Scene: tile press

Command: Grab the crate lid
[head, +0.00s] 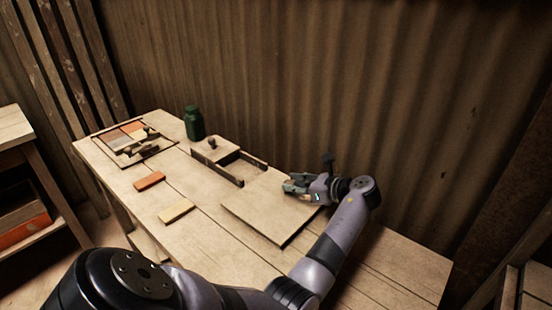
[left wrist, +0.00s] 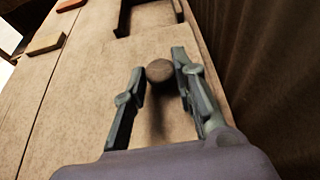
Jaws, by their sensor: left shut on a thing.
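The crate lid (head: 262,212) is a wide, flat, pale wooden panel at the middle of the bench, lying flat. Its round brown knob (left wrist: 160,71) shows in the left wrist view between my left fingers. My left gripper (head: 290,187) is shut on this knob, over the panel's right part in the head view. The gripper hides the knob there. I cannot tell whether the panel touches the bench. My right gripper is not in view.
An open wooden box (head: 245,178) with a smaller knobbed board (head: 215,152) stands beyond the lid. A green jar (head: 194,123), a tile tray (head: 104,151), an orange tile (head: 149,181) and a yellow tile (head: 176,211) are further left. A corrugated wall (head: 320,90) runs behind.

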